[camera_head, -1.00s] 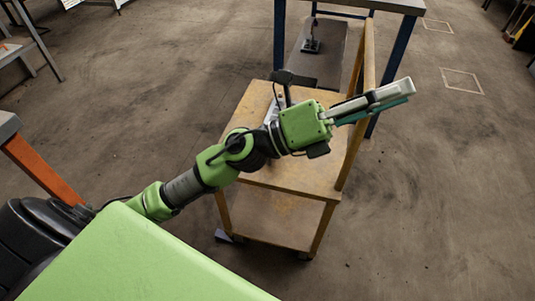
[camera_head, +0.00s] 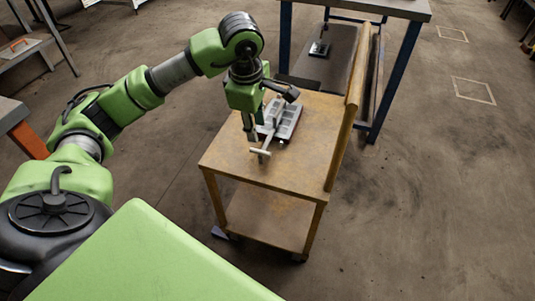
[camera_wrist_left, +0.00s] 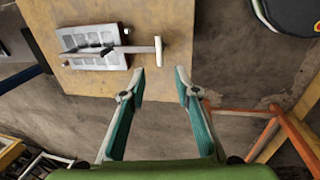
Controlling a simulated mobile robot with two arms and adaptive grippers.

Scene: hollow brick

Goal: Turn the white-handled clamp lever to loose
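The clamp's pale lever ends in a white T-shaped handle (camera_head: 260,153) near the cart's left side. The handle (camera_wrist_left: 158,50) also shows in the left wrist view, sticking out from a grey fixture (camera_wrist_left: 125,58) with square openings. In the head view the fixture (camera_head: 289,122) lies on the wooden cart top. My left gripper (camera_head: 254,129) points down over the cart beside the lever. In the left wrist view its teal-padded fingers (camera_wrist_left: 159,82) are apart and empty, with the handle just beyond the tips, not between them. My right gripper is out of view.
The wooden cart (camera_head: 295,180) has a raised board (camera_head: 347,120) along its right side. A blue-legged table (camera_head: 398,80) stands behind it, with a small dark object (camera_head: 320,48) on its lower shelf. The cart top's front is bare.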

